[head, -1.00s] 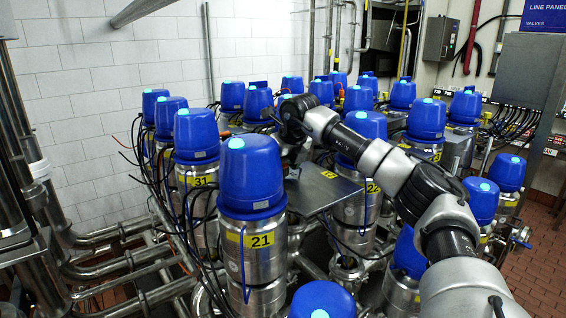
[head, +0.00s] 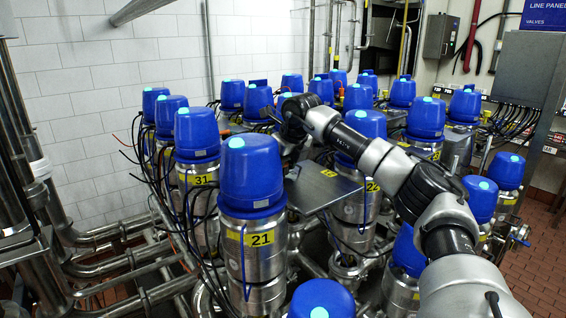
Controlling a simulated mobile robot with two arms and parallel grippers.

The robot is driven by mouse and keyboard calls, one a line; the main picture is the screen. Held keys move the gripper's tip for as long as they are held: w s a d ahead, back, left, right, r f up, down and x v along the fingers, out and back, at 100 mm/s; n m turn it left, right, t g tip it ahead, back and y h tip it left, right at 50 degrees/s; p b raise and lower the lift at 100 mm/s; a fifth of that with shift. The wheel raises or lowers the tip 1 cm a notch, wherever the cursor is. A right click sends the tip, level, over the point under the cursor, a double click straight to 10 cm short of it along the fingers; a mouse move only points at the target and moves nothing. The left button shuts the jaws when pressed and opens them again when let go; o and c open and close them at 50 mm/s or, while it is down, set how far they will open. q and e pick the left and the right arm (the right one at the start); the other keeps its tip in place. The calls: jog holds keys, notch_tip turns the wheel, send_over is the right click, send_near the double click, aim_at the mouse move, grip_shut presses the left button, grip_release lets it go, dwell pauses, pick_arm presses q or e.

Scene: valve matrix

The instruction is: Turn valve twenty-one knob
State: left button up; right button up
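Valve twenty-one is a steel cylinder with a yellow "21" label (head: 260,239) in the middle front of the head view. Its blue knob (head: 250,175) is a rounded cap with a pale cyan dot on top. It stands upright. My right arm (head: 372,150) comes in from the lower right and reaches over the valves. Its wrist end is just behind and right of the valve twenty-one knob, apart from it in the picture. My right gripper (head: 289,140) is dark, small and partly hidden there, so its fingers cannot be made out. My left gripper is not in view.
Several more blue-capped valves stand close around, including valve thirty-one (head: 197,134) behind left. A flat metal plate (head: 322,186) lies right of valve twenty-one. Another blue cap (head: 321,300) is close in front. Dark cables hang at left, beside steel pipes (head: 110,265).

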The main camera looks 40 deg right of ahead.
jog(key=n+y+p, duration=0.1)
jog(key=n+p, duration=0.1)
jog(key=n, duration=0.1)
jog(key=n+y+p, duration=0.1)
jog(key=n+p, duration=0.1)
jog(key=n, duration=0.1)
jog(key=shift+d+r, duration=0.1)
jog(key=shift+r, duration=0.1)
jog(key=n+g+y+p, duration=0.1)
jog(key=n+p, duration=0.1)
jog(key=n, duration=0.1)
jog(key=shift+w+n, duration=0.1)
jog(key=shift+n, duration=0.2)
jog(key=n, duration=0.2)
jog(key=n+g+y, duration=0.1)
jog(key=shift+w+f+n+g, duration=0.1)
jog(key=shift+n+g, duration=0.2)
jog(key=shift+n, duration=0.1)
jog(key=n+g, duration=0.1)
jog(key=n, duration=0.1)
jog(key=n+g, duration=0.1)
jog(key=n, duration=0.2)
jog(key=shift+d+y, duration=0.1)
jog(key=shift+y, duration=0.2)
jog(key=shift+n, duration=0.3)
jog(key=o, duration=0.9)
jog(key=shift+f, duration=0.1)
